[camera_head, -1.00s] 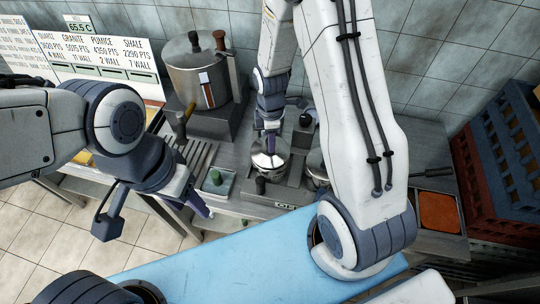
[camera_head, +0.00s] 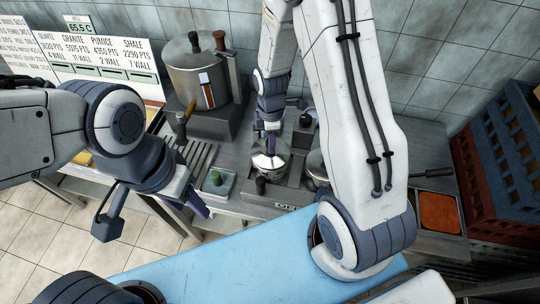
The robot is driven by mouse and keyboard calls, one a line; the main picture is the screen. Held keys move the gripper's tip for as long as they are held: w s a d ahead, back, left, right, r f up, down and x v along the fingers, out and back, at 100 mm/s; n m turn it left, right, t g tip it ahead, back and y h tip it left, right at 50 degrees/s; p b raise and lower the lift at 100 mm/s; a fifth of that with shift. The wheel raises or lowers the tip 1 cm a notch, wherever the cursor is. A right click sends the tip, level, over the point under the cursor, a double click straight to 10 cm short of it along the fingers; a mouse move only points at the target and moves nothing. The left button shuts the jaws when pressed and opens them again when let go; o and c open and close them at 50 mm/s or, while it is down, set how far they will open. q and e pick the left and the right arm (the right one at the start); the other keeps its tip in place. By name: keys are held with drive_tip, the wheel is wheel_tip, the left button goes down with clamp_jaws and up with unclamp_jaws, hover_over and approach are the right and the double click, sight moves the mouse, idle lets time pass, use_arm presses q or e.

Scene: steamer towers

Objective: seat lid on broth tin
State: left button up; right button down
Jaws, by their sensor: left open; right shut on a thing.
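A shiny metal lid (camera_head: 268,163) sits at the broth tin's mouth, in the middle of the counter. The tin (camera_head: 270,176) shows only as a narrow band under the lid. My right gripper (camera_head: 271,150) points down from above and is shut on the lid's top; its fingertips are small and partly hidden. Whether the lid lies flat all round on the tin cannot be told. My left gripper (camera_head: 152,214) is open and empty, left of the tin and in front of the counter.
A large steel pot (camera_head: 198,80) stands on a dark base at the back left. A small tray with a green-knobbed item (camera_head: 216,178) lies left of the tin. An orange pan (camera_head: 440,212) and stacked crates (camera_head: 500,150) are at the right. A second round vessel is partly hidden behind my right arm.

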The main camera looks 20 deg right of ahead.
drive_tip(key=shift+f+b, duration=0.35)
drive_tip(key=shift+f, duration=0.2)
idle(0.4)
drive_tip(key=c, duration=0.5)
unclamp_jaws()
drive_tip(key=shift+r, duration=0.1)
wheel_tip(320, 180, up, 10)
drive_tip(key=shift+r+b, duration=0.2)
drive_tip(key=shift+b, duration=0.9)
